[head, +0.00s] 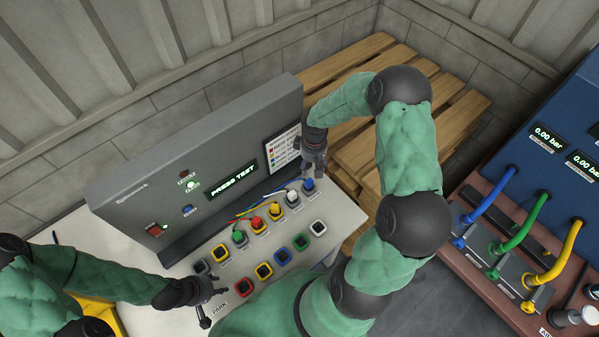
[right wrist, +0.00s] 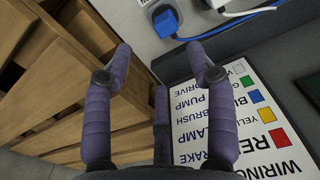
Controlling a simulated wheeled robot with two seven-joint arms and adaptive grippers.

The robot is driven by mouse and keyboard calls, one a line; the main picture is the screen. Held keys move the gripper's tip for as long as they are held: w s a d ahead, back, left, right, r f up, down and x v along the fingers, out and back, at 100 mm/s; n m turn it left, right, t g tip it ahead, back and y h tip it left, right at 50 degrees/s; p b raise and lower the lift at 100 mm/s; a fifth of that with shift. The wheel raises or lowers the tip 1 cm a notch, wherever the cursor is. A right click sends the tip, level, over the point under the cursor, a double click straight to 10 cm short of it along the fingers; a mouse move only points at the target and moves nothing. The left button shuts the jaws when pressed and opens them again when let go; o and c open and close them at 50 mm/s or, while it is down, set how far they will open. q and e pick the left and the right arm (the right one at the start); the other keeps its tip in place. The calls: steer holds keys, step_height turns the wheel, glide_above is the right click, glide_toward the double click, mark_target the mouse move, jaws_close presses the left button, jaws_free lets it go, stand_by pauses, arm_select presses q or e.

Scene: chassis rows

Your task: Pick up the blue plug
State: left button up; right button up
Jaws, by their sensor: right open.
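The blue plug (head: 308,185) sits at the far right end of the upper row on the pale bench, just in front of the grey panel. It shows in the right wrist view (right wrist: 165,20) at the top, a little beyond my fingertips. My right gripper (head: 315,165) is above the blue plug, with its fingers pointing down toward it. In the right wrist view, its fingers (right wrist: 160,62) are spread apart with nothing between them. My left gripper (head: 218,288) is low over the front left of the bench, away from the blue plug; its finger opening is unclear.
White (head: 292,197), yellow (head: 276,210), red (head: 257,224) and green (head: 239,238) plugs stand left of the blue one, with cables behind. A front row holds coloured square sockets (head: 282,256). The grey panel (head: 200,150) stands close behind. Wooden pallets (head: 450,115) are at the right.

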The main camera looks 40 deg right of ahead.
mark_target(309, 181)
step_height(309, 181, down, 6)
steer(key=shift+r, duration=0.2)
steer(key=f, duration=0.2)
steer(key=a+f, duration=0.1)
steer(key=f, duration=0.1)
steer(key=shift+b, duration=0.3)
steer(key=shift+f, duration=0.55)
steer(key=shift+w, duration=0.1)
jaws_close()
